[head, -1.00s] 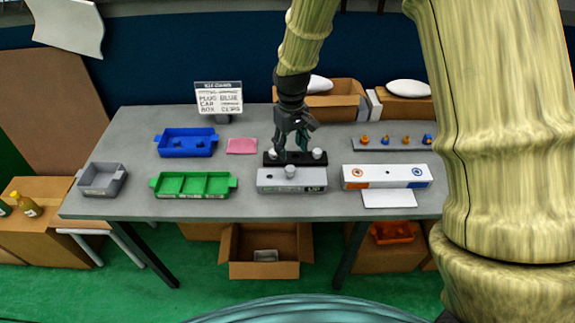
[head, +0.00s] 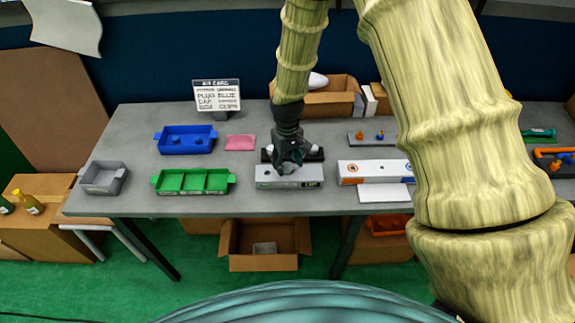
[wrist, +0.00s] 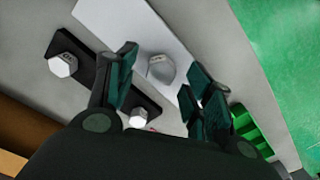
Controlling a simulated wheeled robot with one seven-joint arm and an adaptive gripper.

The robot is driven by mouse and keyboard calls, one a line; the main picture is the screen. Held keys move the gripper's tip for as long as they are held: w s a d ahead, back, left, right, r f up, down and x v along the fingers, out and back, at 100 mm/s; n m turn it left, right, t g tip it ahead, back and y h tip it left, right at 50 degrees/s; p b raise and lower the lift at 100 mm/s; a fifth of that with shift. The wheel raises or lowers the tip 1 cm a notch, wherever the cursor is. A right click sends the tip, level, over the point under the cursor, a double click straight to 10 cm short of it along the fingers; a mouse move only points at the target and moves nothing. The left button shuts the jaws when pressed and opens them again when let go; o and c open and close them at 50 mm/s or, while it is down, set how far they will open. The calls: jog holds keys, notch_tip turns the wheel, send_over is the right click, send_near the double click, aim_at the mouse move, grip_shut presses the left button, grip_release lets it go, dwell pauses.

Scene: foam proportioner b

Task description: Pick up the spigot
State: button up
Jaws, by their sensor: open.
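A short pale grey piece (wrist: 160,70) with a faceted top, which I take to be the spigot, stands on a light grey block (head: 275,183). The block also shows in the wrist view (wrist: 120,22). My gripper (head: 289,170) is open above the block and hides the piece in the head view. In the wrist view its fingers (wrist: 163,78) lie on either side of the piece, with visible gaps. I cannot tell how far the fingertips are above it. A black bar (wrist: 88,75) beside the block carries two similar pale pieces (wrist: 62,65) (wrist: 138,118).
A green tray (head: 193,193) and a blue tray (head: 186,151) lie left of the block. A pink pad (head: 240,142) is behind. A white box with orange and blue marks (head: 365,181) stands close to the right.

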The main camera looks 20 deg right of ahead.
jog(key=shift+f+p, duration=0.3)
jog(key=shift+f, duration=0.85)
jog(key=c, duration=1.1)
jog(key=shift+r, duration=0.1)
jog(key=shift+c, duration=0.2)
jog(key=shift+r+b, duration=0.95)
jog(key=shift+r, duration=0.2)
jog(key=s+a+b, duration=0.2)
jog(key=s, duration=0.6)
jog(key=s+a+r+b, duration=0.1)
jog(key=s+b, duration=0.2)
jog(key=s, duration=0.4)
jog(key=shift+s+a+r, duration=0.25)
jog(key=shift+s+a, duration=0.1)
jog(key=shift+s, duration=0.1)
